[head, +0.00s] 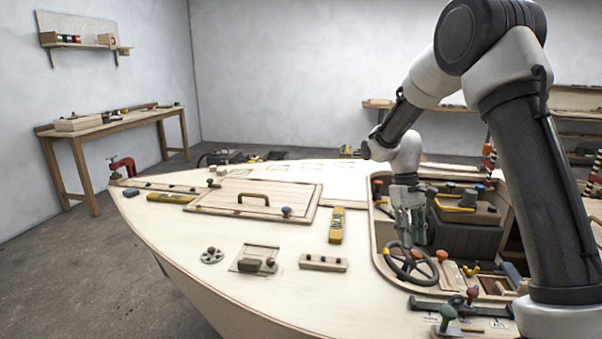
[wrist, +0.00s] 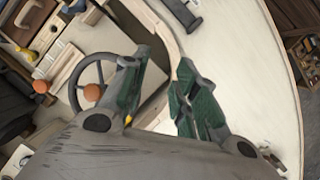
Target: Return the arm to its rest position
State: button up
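My arm (head: 425,80) reaches from the right side of the head view, over the boat, and bends down toward the cockpit. My gripper (head: 410,235) points down above the steering wheel (head: 407,264), near the cockpit's left edge. In the wrist view my gripper (wrist: 158,75) has its two green-padded fingers apart, with nothing between them. The steering wheel with its orange knob also shows beside the left finger in the wrist view (wrist: 75,77). Whether a finger touches the wheel cannot be told.
The pale plywood deck (head: 240,300) carries a hatch with a handle (head: 253,198), a yellow tool (head: 336,226) and a block with knobs (head: 323,263). The cockpit holds a dark box (head: 465,237). A workbench (head: 120,125) stands at the back left. Open air lies above the deck.

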jog(key=s+d+r+m+t, duration=0.1)
jog(key=s+d+r+t, duration=0.1)
jog(key=s+r, duration=0.4)
jog(key=s+d+r+m+t+y, duration=0.1)
jog(key=s+r, duration=0.5)
jog(key=s, duration=0.6)
jog(key=s+d+r+m+t, duration=0.1)
jog(key=s+d+r+t, duration=0.2)
jog(key=s+r+t, duration=0.2)
jog(key=s+r, duration=0.1)
jog(key=s, duration=0.2)
jog(key=shift+s+d+m, duration=0.2)
jog(key=shift+s+m, duration=0.1)
jog(key=shift+s, duration=0.1)
jog(key=shift+r, duration=0.1)
